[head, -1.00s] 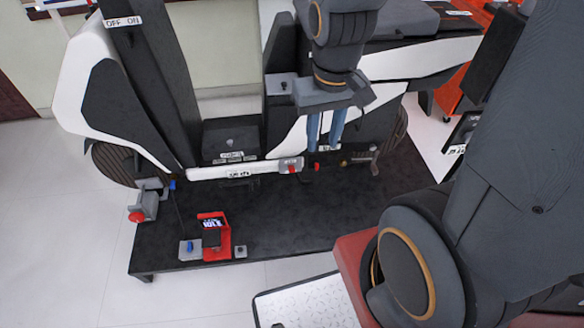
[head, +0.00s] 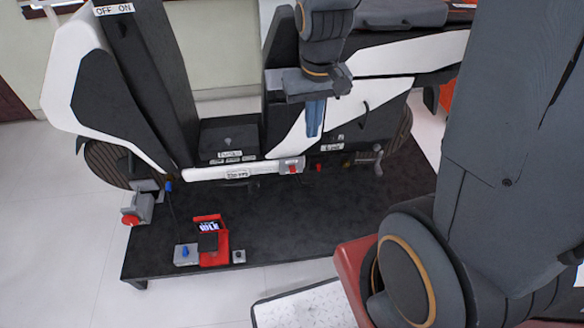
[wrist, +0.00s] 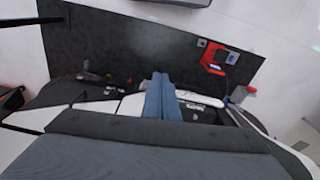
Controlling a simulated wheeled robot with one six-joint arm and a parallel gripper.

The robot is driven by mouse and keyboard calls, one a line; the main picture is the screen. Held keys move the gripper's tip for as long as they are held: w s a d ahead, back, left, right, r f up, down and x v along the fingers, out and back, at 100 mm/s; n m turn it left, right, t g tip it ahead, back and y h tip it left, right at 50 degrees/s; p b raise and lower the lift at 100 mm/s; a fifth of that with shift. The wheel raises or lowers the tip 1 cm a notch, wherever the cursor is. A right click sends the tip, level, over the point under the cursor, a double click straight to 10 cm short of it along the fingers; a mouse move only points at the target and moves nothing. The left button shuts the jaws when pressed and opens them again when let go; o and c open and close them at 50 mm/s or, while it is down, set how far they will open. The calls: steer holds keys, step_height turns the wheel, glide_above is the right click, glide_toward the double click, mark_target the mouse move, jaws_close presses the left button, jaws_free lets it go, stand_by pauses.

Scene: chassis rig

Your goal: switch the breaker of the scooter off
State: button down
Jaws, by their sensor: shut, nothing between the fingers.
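The white and black scooter (head: 77,90) stands on a dark platform in the head view. A small grey unit with a red part (head: 291,166) sits on its lower white rail; it may be the breaker, but its lever position is too small to read. My gripper (head: 313,133) points down in front of the scooter body, its blue fingers together and empty, above and right of that unit in the picture. In the wrist view the shut fingers (wrist: 160,78) point over the platform, and the unit cannot be made out clearly.
The dark platform (head: 285,215) carries a red stand with a lit display (head: 210,238), a grey box with a blue knob (head: 186,254) and a small grey switch box (head: 239,257). A red-knobbed grey box (head: 138,209) is at left. Pale floor is clear at left.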

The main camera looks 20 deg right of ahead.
steer(key=m+b, duration=0.1)
steer(key=b, duration=1.4)
glide_above(292, 169)
step_height(292, 169, down, 23)
steer(key=shift+w+f, duration=0.15)
steer(key=shift+w, duration=0.15)
steer(key=shift+d+p, duration=0.1)
steer(key=shift+p, duration=0.2)
steer(key=f, duration=0.3)
steer(key=f+b, duration=0.1)
steer(key=f, duration=0.3)
steer(key=w+f, duration=0.1)
steer(key=f, duration=0.2)
steer(key=shift+d+f, duration=0.1)
steer(key=shift+f, duration=0.15)
steer(key=shift+s+f, duration=0.65)
steer(key=shift+f, duration=0.3)
steer(key=shift+s+f, duration=0.25)
steer(key=shift+f, duration=0.3)
